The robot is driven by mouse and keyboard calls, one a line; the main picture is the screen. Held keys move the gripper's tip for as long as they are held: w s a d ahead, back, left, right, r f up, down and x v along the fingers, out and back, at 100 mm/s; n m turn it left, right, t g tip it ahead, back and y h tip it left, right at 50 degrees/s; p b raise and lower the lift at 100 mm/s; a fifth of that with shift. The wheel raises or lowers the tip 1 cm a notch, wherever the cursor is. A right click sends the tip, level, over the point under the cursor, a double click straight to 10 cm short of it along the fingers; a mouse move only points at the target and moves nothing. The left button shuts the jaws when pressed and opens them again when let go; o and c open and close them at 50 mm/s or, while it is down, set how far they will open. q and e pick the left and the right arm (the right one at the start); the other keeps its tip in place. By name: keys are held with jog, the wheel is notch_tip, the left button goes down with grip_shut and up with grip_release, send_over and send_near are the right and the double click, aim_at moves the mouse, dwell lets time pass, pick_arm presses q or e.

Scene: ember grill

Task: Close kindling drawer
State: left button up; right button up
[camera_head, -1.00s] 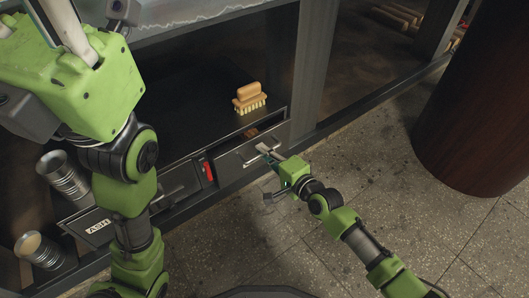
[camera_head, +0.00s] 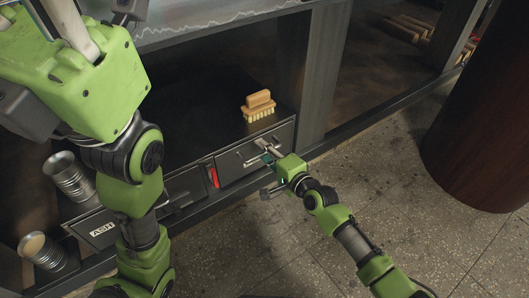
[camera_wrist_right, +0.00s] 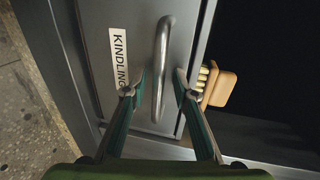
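The kindling drawer (camera_head: 280,143) has a grey front with a bar handle and sits level with the cabinet face, with no opening visible above it. Its KINDLING label (camera_wrist_right: 118,58) and handle (camera_wrist_right: 162,60) show in the right wrist view. My right gripper (camera_head: 262,154) is at the drawer front. In the wrist view its two fingers (camera_wrist_right: 159,80) are open, one on each side of the handle, with gaps between. My left arm (camera_head: 138,190) crosses the left of the head view; its gripper cannot be made out.
A wooden brush (camera_head: 258,104) stands on the dark shelf above the drawer. The ASH drawer (camera_head: 103,231) is to the left, with a red item (camera_head: 213,177) between. Metal cans (camera_head: 72,177) are at the far left. A dark red column (camera_head: 480,140) stands right. The floor in front is clear.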

jog(key=shift+s+d, duration=0.3)
jog(key=shift+s, duration=0.2)
jog(key=v, duration=1.1)
